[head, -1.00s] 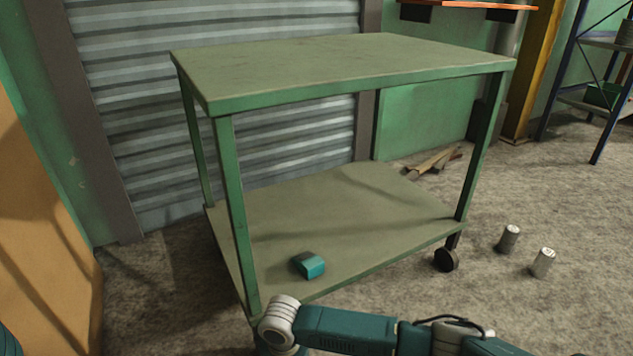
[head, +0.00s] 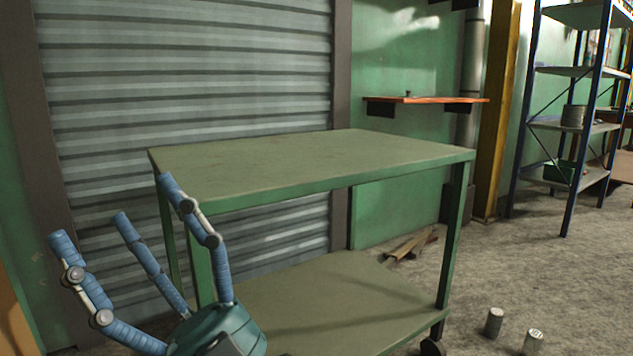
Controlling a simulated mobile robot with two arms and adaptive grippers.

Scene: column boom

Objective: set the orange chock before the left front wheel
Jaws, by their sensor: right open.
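A green two-level cart stands in the middle, with a bare top (head: 320,165) and a lower shelf (head: 340,300). One of its wheels (head: 433,347) shows at the front right corner, cut by the bottom edge. The cart's front left corner and its wheel are out of sight, low behind my gripper or below the picture. No orange chock shows. My right gripper (head: 115,213) is raised at the lower left, in front of the cart's left side. Its blue jointed fingers point up, spread wide and empty. My left gripper is not in view.
Two cans (head: 494,322) (head: 533,342) stand on the floor right of the cart. Wood pieces (head: 411,244) lie behind it by the wall. An orange wall shelf (head: 425,100) hangs above. A blue-framed rack (head: 575,120) stands far right. The floor between rack and cart looks mostly clear.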

